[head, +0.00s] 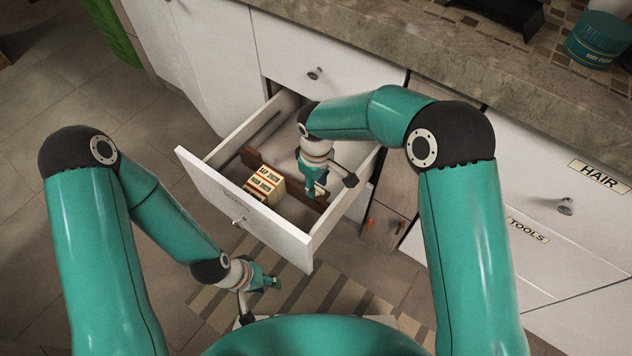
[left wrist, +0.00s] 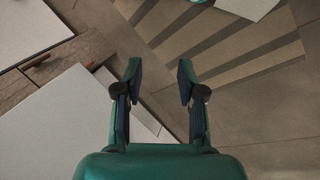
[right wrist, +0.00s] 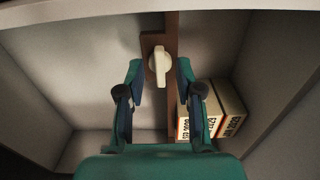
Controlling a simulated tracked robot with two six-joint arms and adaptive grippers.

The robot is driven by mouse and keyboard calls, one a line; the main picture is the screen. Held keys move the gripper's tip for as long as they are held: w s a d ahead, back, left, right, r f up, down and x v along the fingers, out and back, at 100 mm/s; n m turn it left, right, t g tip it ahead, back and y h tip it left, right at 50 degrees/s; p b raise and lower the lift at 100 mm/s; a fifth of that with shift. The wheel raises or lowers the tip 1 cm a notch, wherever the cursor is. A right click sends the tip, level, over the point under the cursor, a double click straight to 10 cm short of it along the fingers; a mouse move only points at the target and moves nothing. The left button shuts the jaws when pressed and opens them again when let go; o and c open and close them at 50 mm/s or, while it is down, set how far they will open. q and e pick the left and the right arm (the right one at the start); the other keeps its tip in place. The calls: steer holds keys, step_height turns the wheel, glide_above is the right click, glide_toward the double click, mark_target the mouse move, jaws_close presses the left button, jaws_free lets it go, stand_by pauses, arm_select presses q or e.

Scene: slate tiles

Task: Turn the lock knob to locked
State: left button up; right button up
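The lock knob (right wrist: 159,60) is a cream turn-piece on a brown strip (right wrist: 150,105) inside the open drawer (head: 205,185). In the right wrist view its long handle runs nearly up and down the picture. My right gripper (head: 315,190) reaches down into the drawer. Its fingers are open, one on each side of the knob in the right wrist view; I cannot tell if they touch it. In the head view the gripper hides the knob. My left gripper (head: 276,282) is open and empty in front of the drawer; its spread fingers also show in the left wrist view (left wrist: 158,75).
Cream labelled boxes (head: 264,185) lie in the drawer beside the strip, close to the right gripper. The drawer walls surround that gripper. A stone countertop (head: 400,45) runs above the cabinets. A striped mat (head: 310,290) lies on the tiled floor below.

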step_height(320, 180, up, 12)
stand_by(0.6)
stand_by(0.4)
